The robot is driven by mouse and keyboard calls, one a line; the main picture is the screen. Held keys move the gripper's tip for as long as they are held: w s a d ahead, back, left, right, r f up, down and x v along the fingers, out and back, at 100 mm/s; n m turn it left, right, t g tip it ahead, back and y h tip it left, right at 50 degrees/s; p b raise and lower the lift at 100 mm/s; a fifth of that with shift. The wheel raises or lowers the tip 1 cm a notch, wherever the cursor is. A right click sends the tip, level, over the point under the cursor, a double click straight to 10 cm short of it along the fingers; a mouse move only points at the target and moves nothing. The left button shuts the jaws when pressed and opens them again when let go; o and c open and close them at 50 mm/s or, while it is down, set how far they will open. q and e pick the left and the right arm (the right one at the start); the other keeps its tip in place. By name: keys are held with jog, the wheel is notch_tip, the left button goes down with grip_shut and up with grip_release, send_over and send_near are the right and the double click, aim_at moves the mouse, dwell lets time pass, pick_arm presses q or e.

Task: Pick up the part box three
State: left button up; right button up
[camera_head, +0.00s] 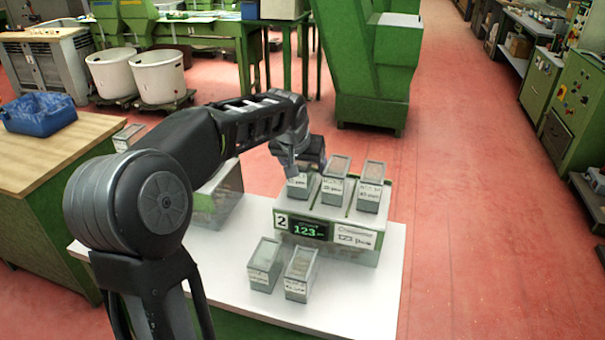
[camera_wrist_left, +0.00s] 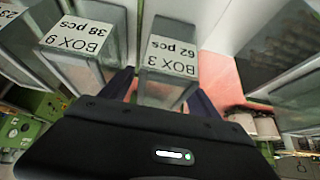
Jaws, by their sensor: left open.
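Box three (camera_wrist_left: 168,65) shows in the left wrist view, a grey part box with a white label reading "BOX 3, 62 pcs". In the head view it appears to be the left box (camera_head: 297,187) on top of the counting scale (camera_head: 300,227), partly hidden by my gripper. My left gripper (camera_head: 292,165) is open at this box. In the left wrist view the dark fingers of the gripper (camera_wrist_left: 160,92) stand one on each side of box three. I cannot tell whether they touch it. My right gripper is out of view.
Box nine (camera_wrist_left: 82,48) stands close beside box three. In the head view two more boxes stand on the scale, the middle (camera_head: 335,178) and the right (camera_head: 371,185). Two boxes (camera_head: 264,263) (camera_head: 300,273) stand on the white table (camera_head: 372,300), which is clear at front right.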

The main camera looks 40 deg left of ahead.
pick_arm(q)
jog(key=shift+c, duration=0.3)
grip_shut()
notch_tip(320, 180, up, 10)
jog(key=shift+r, duration=0.1)
dwell(0.9)
dwell(0.5)
